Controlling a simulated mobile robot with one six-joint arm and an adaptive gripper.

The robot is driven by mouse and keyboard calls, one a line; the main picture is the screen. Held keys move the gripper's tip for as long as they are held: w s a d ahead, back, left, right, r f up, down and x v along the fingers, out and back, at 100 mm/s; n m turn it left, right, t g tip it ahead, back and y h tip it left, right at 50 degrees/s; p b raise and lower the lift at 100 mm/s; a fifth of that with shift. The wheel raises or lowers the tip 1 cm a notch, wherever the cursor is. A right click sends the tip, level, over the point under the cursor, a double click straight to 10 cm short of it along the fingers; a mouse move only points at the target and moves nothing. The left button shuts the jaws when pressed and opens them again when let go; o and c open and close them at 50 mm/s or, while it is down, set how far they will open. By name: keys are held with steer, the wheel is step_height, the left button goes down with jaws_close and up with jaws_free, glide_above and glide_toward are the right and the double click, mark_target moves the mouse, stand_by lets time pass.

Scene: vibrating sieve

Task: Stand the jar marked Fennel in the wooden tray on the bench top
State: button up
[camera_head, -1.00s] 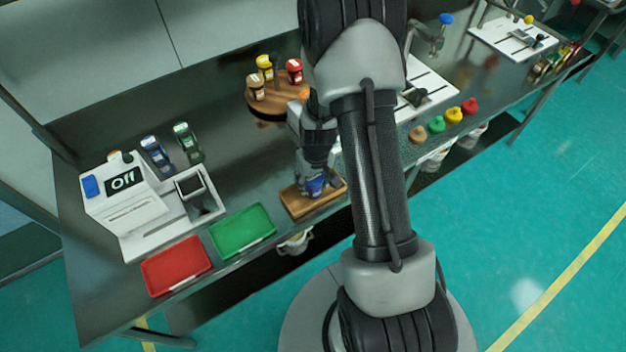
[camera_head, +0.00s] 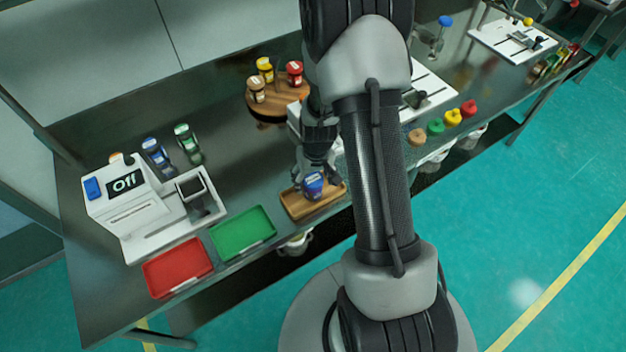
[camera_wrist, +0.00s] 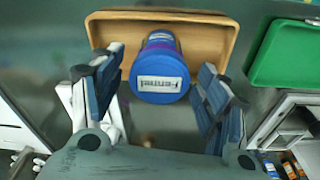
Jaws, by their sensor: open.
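The jar marked Fennel (camera_wrist: 160,72) has a blue lid with a white label. It stands in the wooden tray (camera_wrist: 215,38), seen from above in the wrist view. In the head view the blue jar (camera_head: 313,185) is in the wooden tray (camera_head: 297,211) at the bench's front edge. My gripper (camera_wrist: 163,95) is open, with one finger on each side of the jar and a gap to the lid. In the head view my gripper (camera_head: 316,168) is just above and behind the jar, partly hidden by my arm.
A green tray (camera_head: 243,233) and a red tray (camera_head: 177,267) lie to the left. A white machine reading Off (camera_head: 125,205) is farther left. A round wooden stand (camera_head: 278,102) with several jars is behind. Several coloured knobs line the bench's front to the right.

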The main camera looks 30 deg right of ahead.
steer(key=r+p, duration=0.1)
steer(key=r, duration=0.5)
steer(key=s+r+p, duration=0.1)
steer(key=r, duration=0.2)
steer(key=shift+a+r+p, duration=0.1)
steer(key=shift+r+p, duration=0.05)
steer(key=shift+p, duration=0.15)
steer(key=s+a+r+n+t, duration=0.1)
steer(key=s+a+r, duration=0.15)
steer(key=r, duration=0.65)
steer(key=s+a+r+t, duration=0.15)
steer(key=a+r, duration=0.25)
steer(key=r, duration=0.5)
steer(key=s+a+r, duration=0.2)
steer(key=s+r, duration=0.2)
steer(key=s, duration=0.3)
steer(key=s+a+r, duration=0.3)
steer(key=s+r, duration=0.1)
steer(key=s, duration=0.3)
steer(key=shift+s+a+r+n+t, duration=0.2)
steer(key=shift+a+r+n+t, duration=0.1)
steer(key=shift+a+n+t, duration=0.1)
